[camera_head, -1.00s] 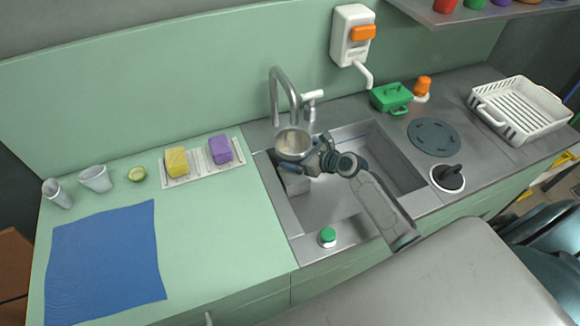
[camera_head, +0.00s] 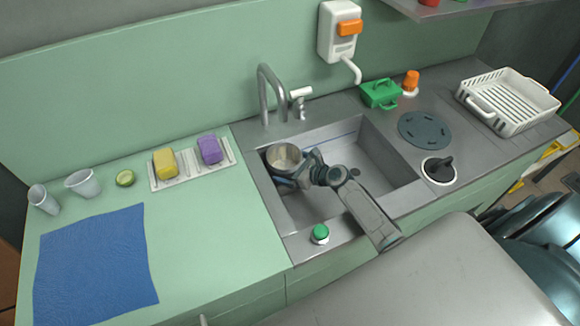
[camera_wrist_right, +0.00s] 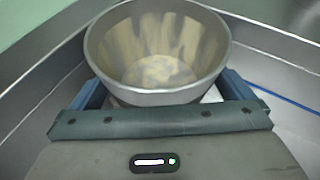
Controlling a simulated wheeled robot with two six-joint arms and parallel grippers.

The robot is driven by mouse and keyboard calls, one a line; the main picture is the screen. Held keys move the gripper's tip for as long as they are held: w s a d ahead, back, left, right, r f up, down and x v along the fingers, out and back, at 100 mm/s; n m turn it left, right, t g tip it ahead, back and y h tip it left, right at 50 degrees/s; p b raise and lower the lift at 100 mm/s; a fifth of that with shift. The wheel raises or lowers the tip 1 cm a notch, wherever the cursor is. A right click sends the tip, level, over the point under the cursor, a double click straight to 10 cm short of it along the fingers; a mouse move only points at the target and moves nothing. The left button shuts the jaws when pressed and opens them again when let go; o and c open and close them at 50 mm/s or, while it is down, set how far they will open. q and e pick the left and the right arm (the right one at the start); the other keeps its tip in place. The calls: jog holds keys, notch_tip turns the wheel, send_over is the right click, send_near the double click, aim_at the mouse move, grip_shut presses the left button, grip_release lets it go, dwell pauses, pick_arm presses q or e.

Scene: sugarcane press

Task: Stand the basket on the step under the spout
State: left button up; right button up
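The basket (camera_head: 284,157) is a round metal cup with an open top and a mottled tan inside. It is upright inside the left part of the sink, below and in front of the curved spout (camera_head: 264,88). My right gripper (camera_head: 287,172) is around it, with blue fingers on both sides. The wrist view shows the basket (camera_wrist_right: 158,60) between the fingers (camera_wrist_right: 160,98). The step is mostly hidden under the basket and gripper, so I cannot tell if the basket's bottom touches it. My left gripper is not in view.
The sink rim (camera_head: 345,228) surrounds the basket, with a green button (camera_head: 320,232) at its front. A tap lever (camera_head: 300,97) is beside the spout. A green box (camera_head: 380,93) and a white rack (camera_head: 508,100) stand right. The sink's right part is clear.

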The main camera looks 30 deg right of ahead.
jog(key=shift+r, duration=0.2)
jog(key=v, duration=1.2)
jog(key=shift+r, duration=0.15)
